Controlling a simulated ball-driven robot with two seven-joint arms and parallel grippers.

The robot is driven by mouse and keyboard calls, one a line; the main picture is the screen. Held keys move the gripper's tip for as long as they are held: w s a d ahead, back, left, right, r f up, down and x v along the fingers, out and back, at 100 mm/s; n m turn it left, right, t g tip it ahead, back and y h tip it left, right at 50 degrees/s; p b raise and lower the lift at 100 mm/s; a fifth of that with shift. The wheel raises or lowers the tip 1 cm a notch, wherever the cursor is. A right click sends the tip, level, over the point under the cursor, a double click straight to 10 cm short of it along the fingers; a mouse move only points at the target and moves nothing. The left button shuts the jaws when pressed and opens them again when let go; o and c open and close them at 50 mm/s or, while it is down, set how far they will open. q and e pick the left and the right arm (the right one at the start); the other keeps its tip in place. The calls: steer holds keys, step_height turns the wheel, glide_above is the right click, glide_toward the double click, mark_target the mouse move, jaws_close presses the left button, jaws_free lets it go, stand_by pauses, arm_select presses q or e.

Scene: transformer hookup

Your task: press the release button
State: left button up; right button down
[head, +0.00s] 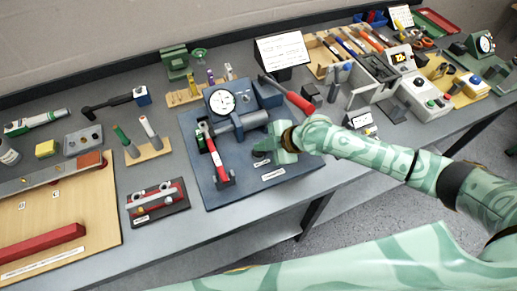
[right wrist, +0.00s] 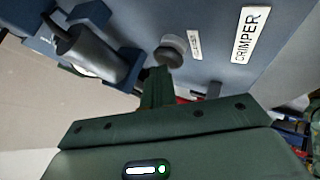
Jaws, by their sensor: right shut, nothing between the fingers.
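The release button is a dark round knob (right wrist: 172,50) on the blue crimper base, beside a small white label (right wrist: 194,44) in the right wrist view. In the head view it is a small dark shape (head: 259,154) just left of my gripper, partly hidden. My right gripper (head: 272,146) is shut and empty, low over the crimper base plate (head: 229,193). In the right wrist view its fingertips (right wrist: 159,72) overlap the knob's lower edge. I cannot tell whether they touch it. My left gripper is not in view.
The crimper carries a dial gauge (head: 222,101), a grey cylinder (head: 243,122) and a red-handled lever (head: 214,152) left of my gripper. Another red handle (head: 299,103) lies behind my wrist. A red-and-grey fixture (head: 156,199) stands to the left. The front table edge is clear.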

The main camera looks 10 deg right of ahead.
steer(key=shift+r+p, duration=0.8)
step_height(320, 180, up, 5)
steer(key=p, duration=0.4)
steer(key=shift+r+p, duration=0.1)
steer(key=shift+p, duration=0.25)
stand_by(0.4)
